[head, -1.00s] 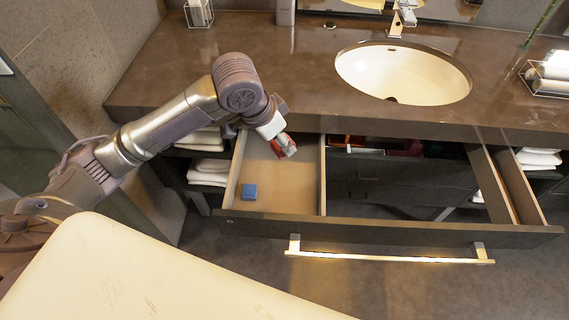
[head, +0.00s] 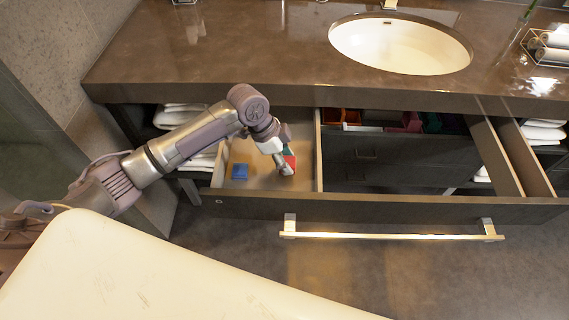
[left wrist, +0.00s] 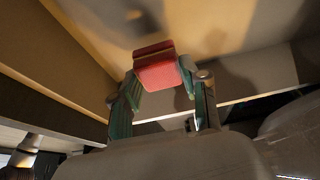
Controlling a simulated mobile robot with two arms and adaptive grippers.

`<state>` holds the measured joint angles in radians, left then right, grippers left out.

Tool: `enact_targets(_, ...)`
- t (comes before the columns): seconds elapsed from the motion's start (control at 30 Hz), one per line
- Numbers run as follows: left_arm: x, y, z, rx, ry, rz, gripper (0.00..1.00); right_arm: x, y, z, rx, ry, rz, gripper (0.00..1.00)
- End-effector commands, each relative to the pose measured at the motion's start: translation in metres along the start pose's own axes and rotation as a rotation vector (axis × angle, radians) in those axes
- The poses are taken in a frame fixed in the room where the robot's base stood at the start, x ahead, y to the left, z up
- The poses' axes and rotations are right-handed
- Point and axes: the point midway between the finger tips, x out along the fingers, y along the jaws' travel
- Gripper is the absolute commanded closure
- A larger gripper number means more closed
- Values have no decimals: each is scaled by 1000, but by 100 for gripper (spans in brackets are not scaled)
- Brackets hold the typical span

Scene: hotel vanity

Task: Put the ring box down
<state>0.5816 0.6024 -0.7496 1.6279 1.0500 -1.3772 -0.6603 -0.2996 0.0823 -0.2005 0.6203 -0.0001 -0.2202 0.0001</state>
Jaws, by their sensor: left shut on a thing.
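My left gripper (head: 287,164) reaches into the left compartment of the open drawer (head: 262,181). It is shut on a small red box (head: 291,161), which I take to be the ring box. In the left wrist view the red box (left wrist: 156,67) sits between the teal fingers of the left gripper (left wrist: 160,78), with the compartment floor beyond it. I cannot tell whether the box touches the floor. A small blue box (head: 240,172) lies on the compartment floor to the left, apart from the gripper. My right gripper is not in view.
A divider (head: 318,150) bounds the compartment on the right. The drawer front (head: 400,208) with its long handle (head: 390,236) closes it towards me. The countertop (head: 230,65) with its basin (head: 400,47) overhangs the back. The compartment floor between the two boxes is free.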

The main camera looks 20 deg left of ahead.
Motion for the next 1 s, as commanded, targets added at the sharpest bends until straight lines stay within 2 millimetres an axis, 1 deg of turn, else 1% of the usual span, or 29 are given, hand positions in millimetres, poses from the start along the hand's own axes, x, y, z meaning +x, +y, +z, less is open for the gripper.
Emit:
enact_targets(0.13, 12, 0, 5, -1, -1, 0, 84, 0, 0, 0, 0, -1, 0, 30)
enact_targets(0.3, 34, 1, 14, -1, 0, 1, 84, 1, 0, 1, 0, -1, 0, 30)
enact_targets(0.67, 39, 0, 16, 0, 0, -1, 84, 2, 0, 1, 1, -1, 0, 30)
enact_targets(0.7, 39, 0, 16, 0, 0, -1, 54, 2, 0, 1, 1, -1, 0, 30)
enact_targets(0.77, 39, 0, 16, 0, 0, -1, 44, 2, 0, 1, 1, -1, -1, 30)
enact_targets(0.8, 39, 0, 16, 0, 0, -1, 37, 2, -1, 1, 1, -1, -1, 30)
enact_targets(0.83, 39, 0, 16, 0, 0, -1, 32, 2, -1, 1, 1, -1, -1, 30)
enact_targets(0.87, 39, 0, 16, 0, 0, -1, 30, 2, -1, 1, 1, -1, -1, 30)
enact_targets(1.0, 38, 0, 16, 0, 0, -1, 30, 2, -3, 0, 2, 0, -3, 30)
